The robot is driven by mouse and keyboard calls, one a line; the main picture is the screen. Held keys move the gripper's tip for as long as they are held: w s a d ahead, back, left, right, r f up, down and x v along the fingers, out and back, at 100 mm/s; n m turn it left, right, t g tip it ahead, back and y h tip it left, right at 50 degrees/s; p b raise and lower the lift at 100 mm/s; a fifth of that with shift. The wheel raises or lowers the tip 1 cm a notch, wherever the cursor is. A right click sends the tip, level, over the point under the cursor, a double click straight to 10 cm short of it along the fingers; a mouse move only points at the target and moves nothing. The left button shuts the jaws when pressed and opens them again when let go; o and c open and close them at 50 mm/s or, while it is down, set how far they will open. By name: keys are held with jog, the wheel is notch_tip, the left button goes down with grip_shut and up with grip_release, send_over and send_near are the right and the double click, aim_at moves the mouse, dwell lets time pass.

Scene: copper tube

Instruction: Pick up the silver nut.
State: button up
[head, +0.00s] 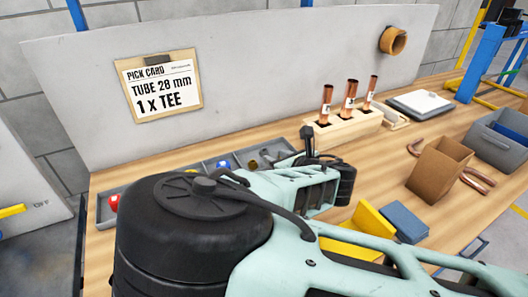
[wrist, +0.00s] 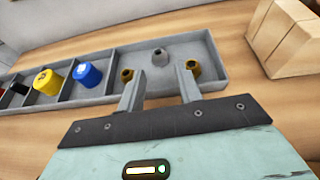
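The silver nut (wrist: 160,57) is a small grey ring-like piece in the right-hand compartment of a grey divided tray (wrist: 225,80) in the wrist view. My gripper (wrist: 159,69) is open, with its two fingers apart and nothing between them that I can see held. The nut shows beyond the fingertips, between them in the picture; I cannot tell the height gap. One brass piece (wrist: 127,75) is by the left fingertip and another brass piece (wrist: 193,70) is by the right one. In the head view my arm hides the nut.
Other compartments hold a blue piece (wrist: 87,75) and a yellow piece (wrist: 47,80). A wooden block (wrist: 285,38) stands right of the tray; in the head view, the wooden rack (head: 343,127) holds copper tubes (head: 349,98). A cardboard box (head: 437,168) stands further right.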

aim_at(266, 153)
jog(key=p+x, duration=0.1)
jog(key=x, duration=0.4)
jog(key=shift+a, duration=0.15)
jog(key=shift+f, duration=0.1)
grip_shut()
